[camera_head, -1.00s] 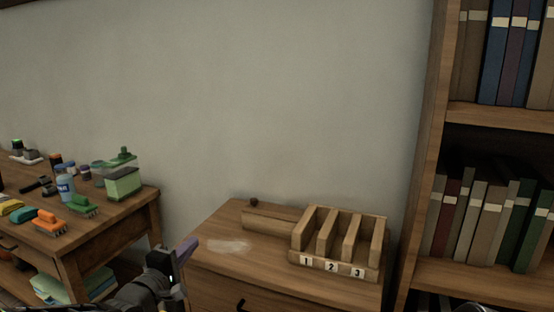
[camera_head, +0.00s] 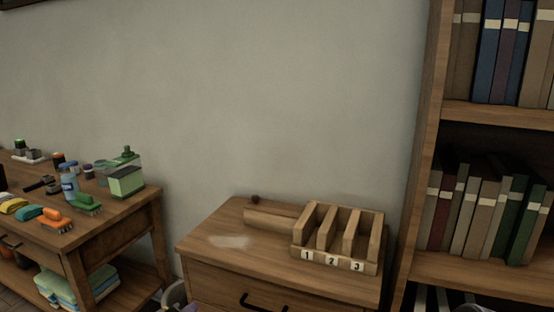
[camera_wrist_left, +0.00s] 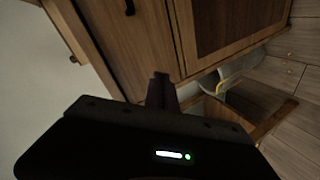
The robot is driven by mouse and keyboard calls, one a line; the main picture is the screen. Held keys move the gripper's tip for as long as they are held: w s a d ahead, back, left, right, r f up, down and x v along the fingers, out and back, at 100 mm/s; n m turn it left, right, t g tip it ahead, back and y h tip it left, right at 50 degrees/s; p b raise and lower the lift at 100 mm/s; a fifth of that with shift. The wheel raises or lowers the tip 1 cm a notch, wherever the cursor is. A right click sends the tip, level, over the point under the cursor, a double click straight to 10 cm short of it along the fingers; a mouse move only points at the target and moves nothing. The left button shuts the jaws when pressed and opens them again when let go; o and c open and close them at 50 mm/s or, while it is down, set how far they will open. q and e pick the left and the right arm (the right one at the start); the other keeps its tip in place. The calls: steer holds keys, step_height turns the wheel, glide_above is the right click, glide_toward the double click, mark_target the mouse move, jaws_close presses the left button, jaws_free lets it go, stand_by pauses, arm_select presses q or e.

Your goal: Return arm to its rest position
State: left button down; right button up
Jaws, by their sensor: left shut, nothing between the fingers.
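My left gripper (camera_wrist_left: 161,88) shows in the left wrist view as dark fingers held together, shut with nothing between them. It points toward the wooden front of a cabinet (camera_wrist_left: 135,45), apart from it as far as I can tell. My right gripper is in neither view.
A wooden rack numbered 1 to 3 (camera_head: 333,262) stands on the dresser. A workbench (camera_head: 118,212) with brushes, bottles and a green container (camera_head: 126,182) is at left. A bookshelf (camera_head: 480,115) stands at right. The wall behind is bare.

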arm_select(q)
steer(key=s+d+f+m+g, duration=0.2)
steer(key=s+d+f+g, duration=0.15)
steer(key=s+f, duration=0.35)
steer(key=s+d+f+m+g, duration=0.15)
steer(key=s+d+f, duration=0.3)
steer(key=f, duration=0.55)
steer(key=s+d+f+m+g, duration=0.15)
steer(key=s+f, duration=0.25)
steer(key=s, duration=0.4)
steer(key=s+d+f+m+g, duration=0.1)
steer(key=s+d+f+g, duration=0.25)
steer(key=s, duration=0.35)
steer(key=s+d+f+m+g, duration=0.15)
steer(key=s+f, duration=0.25)
steer(key=s, duration=0.4)
step_height(320, 180, up, 16)
steer(key=p, duration=1.6)
steer(key=shift+w+d+g+h, duration=0.15)
steer(key=shift+d+g+h, duration=0.1)
steer(key=shift+g+h, duration=0.15)
